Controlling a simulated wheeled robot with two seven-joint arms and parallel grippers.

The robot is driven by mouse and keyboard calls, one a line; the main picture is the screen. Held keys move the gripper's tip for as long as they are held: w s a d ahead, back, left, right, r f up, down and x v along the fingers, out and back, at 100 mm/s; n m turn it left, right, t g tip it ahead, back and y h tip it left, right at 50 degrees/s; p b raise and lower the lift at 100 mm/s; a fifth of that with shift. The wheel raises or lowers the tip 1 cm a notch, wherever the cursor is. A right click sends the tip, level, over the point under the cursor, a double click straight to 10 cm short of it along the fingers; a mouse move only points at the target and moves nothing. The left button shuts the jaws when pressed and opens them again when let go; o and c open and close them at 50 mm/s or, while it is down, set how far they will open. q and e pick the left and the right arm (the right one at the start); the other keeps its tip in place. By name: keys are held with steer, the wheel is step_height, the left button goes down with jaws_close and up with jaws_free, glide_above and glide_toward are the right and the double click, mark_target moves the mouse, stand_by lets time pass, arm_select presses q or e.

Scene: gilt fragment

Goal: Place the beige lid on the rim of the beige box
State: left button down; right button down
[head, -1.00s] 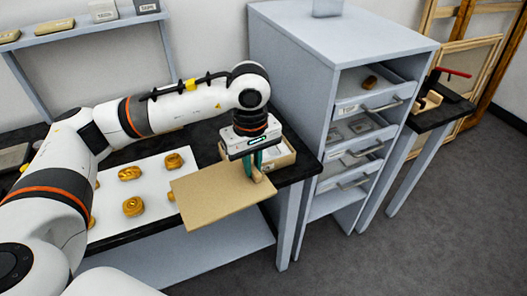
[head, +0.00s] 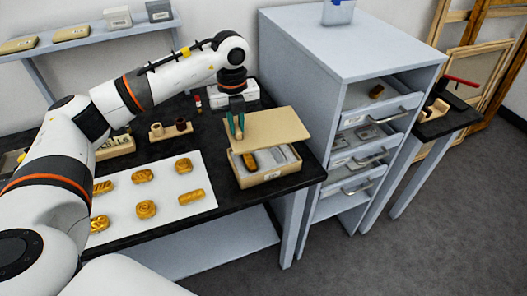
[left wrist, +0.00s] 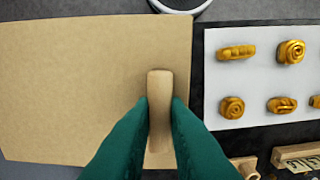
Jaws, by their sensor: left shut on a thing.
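The beige lid (head: 272,128) is a flat board with a wooden handle, held roughly level. My left gripper (head: 237,130) is shut on that handle; in the left wrist view the green fingers (left wrist: 157,118) sit on both sides of the handle, with the lid (left wrist: 80,75) spreading left. The open beige box (head: 270,178) stands near the table's right end. The lid is over the box's back part, seemingly above the rim; I cannot tell whether they touch. The box's front part is uncovered and shows a dark-and-gold piece (head: 250,160) and grey compartments. My right gripper is not in view.
A white sheet (head: 165,208) with several gilt ornaments lies left of the box on the black table (head: 240,212). Small pots (head: 157,129) and a white container stand behind. A grey drawer cabinet (head: 300,130) with open drawers rises close to the right.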

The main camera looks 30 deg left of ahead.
arm_select(q)
steer(key=shift+a+f+n, duration=0.1)
steer(key=shift+n, duration=0.3)
step_height(320, 180, down, 10)
steer(key=shift+w+r+p, duration=0.1)
steer(key=shift+p, duration=1.1)
steer(key=c, duration=1.4)
jaws_free()
step_height(320, 180, up, 12)
steer(key=b, duration=0.3)
steer(key=shift+r, duration=0.1)
